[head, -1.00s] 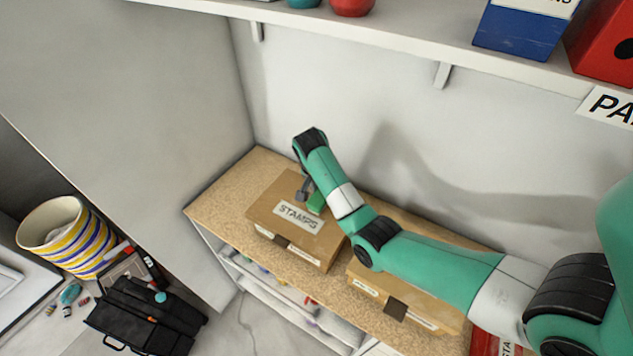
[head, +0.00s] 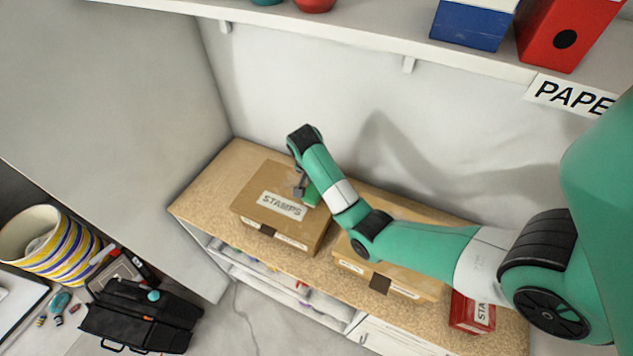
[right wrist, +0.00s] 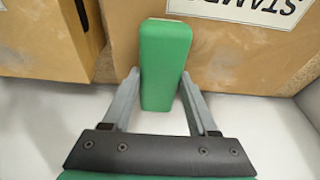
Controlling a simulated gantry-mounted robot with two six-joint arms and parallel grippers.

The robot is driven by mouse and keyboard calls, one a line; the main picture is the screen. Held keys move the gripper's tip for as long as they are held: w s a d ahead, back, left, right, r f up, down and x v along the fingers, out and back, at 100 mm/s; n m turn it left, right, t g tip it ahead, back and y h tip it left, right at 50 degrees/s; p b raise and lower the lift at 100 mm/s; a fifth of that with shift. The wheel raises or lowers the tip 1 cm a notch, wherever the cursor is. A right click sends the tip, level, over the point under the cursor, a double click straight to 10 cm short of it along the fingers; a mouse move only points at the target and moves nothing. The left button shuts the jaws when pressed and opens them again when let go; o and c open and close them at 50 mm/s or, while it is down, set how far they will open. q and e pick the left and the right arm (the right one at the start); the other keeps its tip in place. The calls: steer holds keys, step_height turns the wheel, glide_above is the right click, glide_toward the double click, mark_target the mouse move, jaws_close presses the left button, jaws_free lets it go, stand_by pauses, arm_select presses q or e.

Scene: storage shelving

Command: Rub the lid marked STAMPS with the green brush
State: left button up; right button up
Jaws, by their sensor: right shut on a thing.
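The cardboard box marked STAMPS (head: 262,222) stands at the left end of the shelf board, its labelled lid (head: 262,186) facing up. The lid's label (right wrist: 252,8) shows upside down at the top of the right wrist view. My right gripper (head: 302,188) is over the lid's right part, shut on the green brush (right wrist: 165,62). The brush also shows as a small green patch in the head view (head: 312,194). Its underside is hidden, so I cannot tell whether it touches the lid. My left gripper is not in view.
A second cardboard box (head: 410,277) stands right of the STAMPS box, partly under my right arm. A red box (head: 468,312) is further right. A striped basket (head: 55,250) and black case (head: 140,318) are lower left.

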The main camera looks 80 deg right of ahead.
steer(key=w, duration=0.1)
steer(key=w+b, duration=0.1)
steer(key=shift+w+d+f, duration=0.2)
steer(key=shift+w, duration=0.15)
steer(key=shift+w+r+b, duration=0.2)
steer(key=shift+w+b, duration=0.1)
steer(key=shift+w, duration=0.15)
steer(key=b, duration=0.1)
steer(key=w+b, duration=0.1)
steer(key=w, duration=0.1)
steer(key=shift+w+d+f+b, duration=0.25)
steer(key=shift+d+f+b, duration=0.05)
steer(key=shift+b, duration=0.1)
steer(key=shift+w+b, duration=0.35)
steer(key=shift+b, duration=0.05)
steer(key=shift+w+d+r, duration=0.1)
steer(key=shift+w, duration=0.15)
steer(key=shift+r, duration=0.15)
